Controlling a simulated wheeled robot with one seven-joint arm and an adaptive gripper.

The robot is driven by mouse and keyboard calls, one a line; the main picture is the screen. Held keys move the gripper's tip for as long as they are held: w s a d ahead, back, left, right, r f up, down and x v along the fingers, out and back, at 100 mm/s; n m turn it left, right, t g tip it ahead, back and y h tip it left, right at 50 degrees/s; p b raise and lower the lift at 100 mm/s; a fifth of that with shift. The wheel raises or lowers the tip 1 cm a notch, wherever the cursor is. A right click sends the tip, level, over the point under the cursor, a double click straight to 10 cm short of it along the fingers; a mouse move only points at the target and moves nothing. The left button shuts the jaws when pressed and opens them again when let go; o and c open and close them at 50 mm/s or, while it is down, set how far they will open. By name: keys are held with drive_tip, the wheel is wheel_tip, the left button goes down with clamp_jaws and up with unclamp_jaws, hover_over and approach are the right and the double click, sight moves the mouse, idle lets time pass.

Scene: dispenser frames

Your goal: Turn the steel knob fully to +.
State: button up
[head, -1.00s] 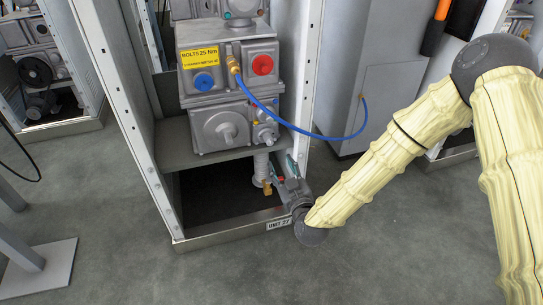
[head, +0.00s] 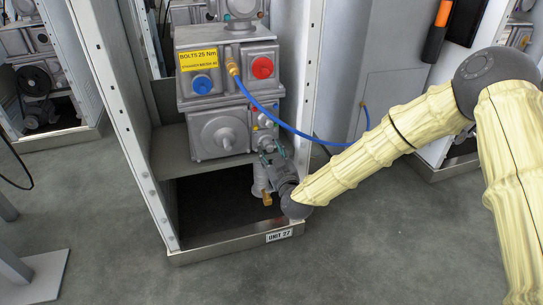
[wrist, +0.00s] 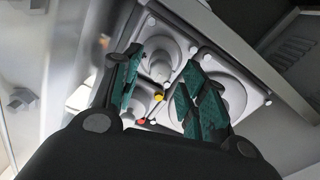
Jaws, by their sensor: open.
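In the wrist view a round steel knob (wrist: 160,69) shows between my fingers, with a larger round part (wrist: 228,96) partly behind the right finger. I cannot read any + mark. My gripper (head: 270,151) is open just below and in front of the narrow panel. Its teal fingers (wrist: 162,88) point at the panel, with nothing held. Contact with the knob cannot be told.
A blue hose (head: 300,132) loops right from a brass fitting. Blue (head: 202,84) and red (head: 262,68) caps sit above. Cabinet posts (head: 116,110) flank the unit. The floor in front is clear.

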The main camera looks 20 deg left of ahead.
drive_tip(key=shift+w+a, duration=0.1)
clamp_jaws()
drive_tip(key=shift+r+p, duration=0.1)
drive_tip(key=shift+p, duration=0.2)
